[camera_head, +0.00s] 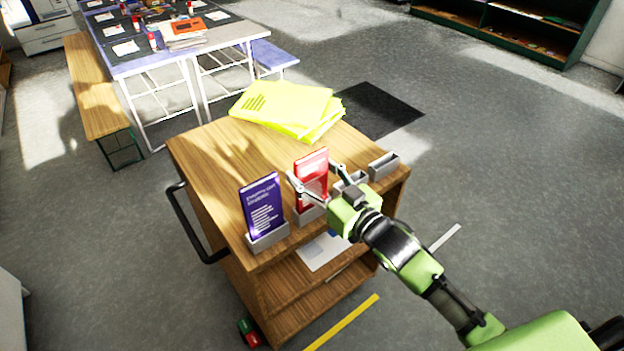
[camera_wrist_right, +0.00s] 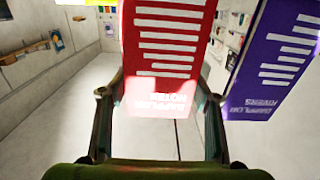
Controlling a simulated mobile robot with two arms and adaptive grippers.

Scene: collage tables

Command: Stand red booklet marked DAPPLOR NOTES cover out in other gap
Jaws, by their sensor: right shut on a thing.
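The red booklet (camera_head: 311,170) is upright above the second grey holder (camera_head: 307,215) from the left on the wooden cart. Its lower edge meets that holder in the picture; I cannot tell whether it rests in the slot. My right gripper (camera_head: 315,180) is shut on the red booklet, one finger at each side edge. In the right wrist view the red booklet (camera_wrist_right: 165,45) fills the space between the fingers (camera_wrist_right: 160,95), its title and white lines facing the camera. My left gripper is not in view.
A purple booklet (camera_head: 262,205) stands in the leftmost holder (camera_head: 267,238). A grey holder (camera_head: 350,181) is partly behind my gripper; an empty one (camera_head: 383,166) is at the right. Yellow booklets (camera_head: 285,106) lie at the cart's (camera_head: 205,150) back. A black handle (camera_head: 190,230) juts left.

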